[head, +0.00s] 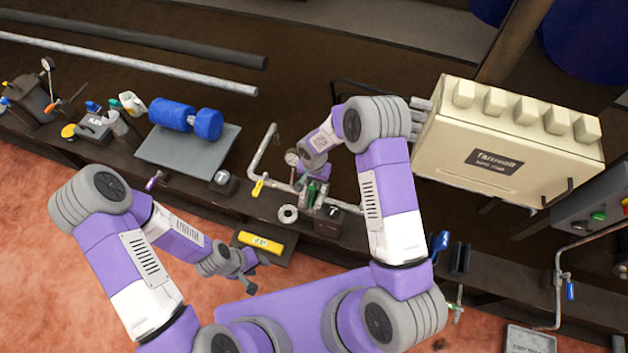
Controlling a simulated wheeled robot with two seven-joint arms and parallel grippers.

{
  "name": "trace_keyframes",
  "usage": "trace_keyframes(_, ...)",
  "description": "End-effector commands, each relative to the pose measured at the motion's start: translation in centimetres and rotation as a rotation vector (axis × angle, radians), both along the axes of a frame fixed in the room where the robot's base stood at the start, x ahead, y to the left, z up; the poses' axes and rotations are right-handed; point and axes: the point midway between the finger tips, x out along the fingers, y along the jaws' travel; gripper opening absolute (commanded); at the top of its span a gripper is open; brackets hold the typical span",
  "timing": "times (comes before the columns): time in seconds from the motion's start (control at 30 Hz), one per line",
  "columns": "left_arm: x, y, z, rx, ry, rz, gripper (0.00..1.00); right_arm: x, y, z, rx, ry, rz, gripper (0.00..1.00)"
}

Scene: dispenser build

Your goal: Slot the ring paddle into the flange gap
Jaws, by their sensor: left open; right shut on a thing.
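My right gripper (314,184) points down over the bench at the pipe run. It is shut on a small, partly green piece (311,193), which I take to be the ring paddle; the arm hides much of it. Just below are the grey pipe fittings with the flange (318,203). I cannot tell whether the piece is inside the flange gap or above it. A pale loose ring (288,213) lies flat to the left of the fittings. My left gripper (250,283) is open and empty, low at the bench's front edge near a yellow device (261,243).
A bent pipe (262,148) with a yellow valve handle and a round gauge (292,158) stand close to my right gripper. Dark blocks marked T (328,220) flank the fittings. A cream box (505,150) stands right; a blue dumbbell-shaped part (185,117) lies on a grey plate left.

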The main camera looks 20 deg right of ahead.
Motion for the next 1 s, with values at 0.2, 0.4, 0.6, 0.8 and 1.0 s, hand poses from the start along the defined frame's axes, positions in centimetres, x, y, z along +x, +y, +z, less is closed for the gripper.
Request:
trace_keyframes(0.2,0.0,0.0,0.01,0.0,0.0,0.0,0.43,0.08,0.02,0.05,0.001,-0.003,0.0,0.0)
trace_keyframes(0.4,0.0,0.0,0.01,0.0,0.0,0.0,0.43,0.07,0.01,0.05,0.0,-0.002,0.0,0.47)
trace_keyframes(0.6,0.0,0.0,0.01,0.0,0.0,0.0,0.43,0.04,0.0,0.02,0.0,-0.001,0.0,0.6)
trace_keyframes(0.8,0.0,0.0,0.0,0.0,0.0,0.0,0.43,-0.03,-0.01,-0.05,0.0,0.001,0.0,0.77)
trace_keyframes(1.0,0.0,0.0,0.0,0.0,0.0,0.0,0.43,-0.01,-0.02,-0.02,0.0,0.0,0.0,0.85)
